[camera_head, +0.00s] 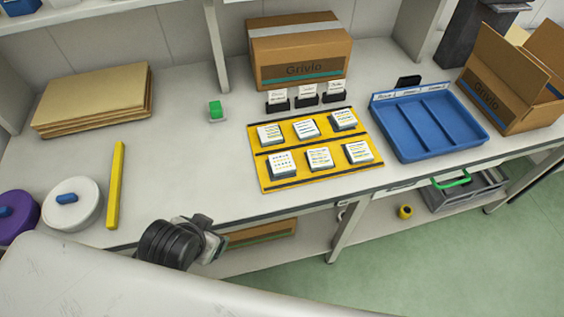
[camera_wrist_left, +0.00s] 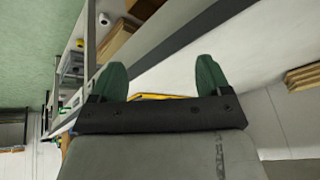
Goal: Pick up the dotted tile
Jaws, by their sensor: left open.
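Several pale square tiles sit in two rows on a yellow board with dark strips (camera_head: 269,180) on the bench in the head view. The front-left one shows rows of small dots and looks like the dotted tile (camera_head: 282,164); the others carry line-like marks. My left gripper (camera_wrist_left: 161,78) shows two green fingers spread apart with nothing between them in the left wrist view. In the head view my left wrist is at the bench's front edge, left of and nearer than the board, well apart from the tiles. My right gripper is not in view.
Three small card holders (camera_head: 307,96) stand behind the board, with a closed cardboard box (camera_head: 300,55) behind them. A blue divided tray (camera_head: 430,125) is to the right. A yellow bar (camera_head: 116,185) and white lidded container (camera_head: 73,205) are left. Bench between bar and board is mostly clear.

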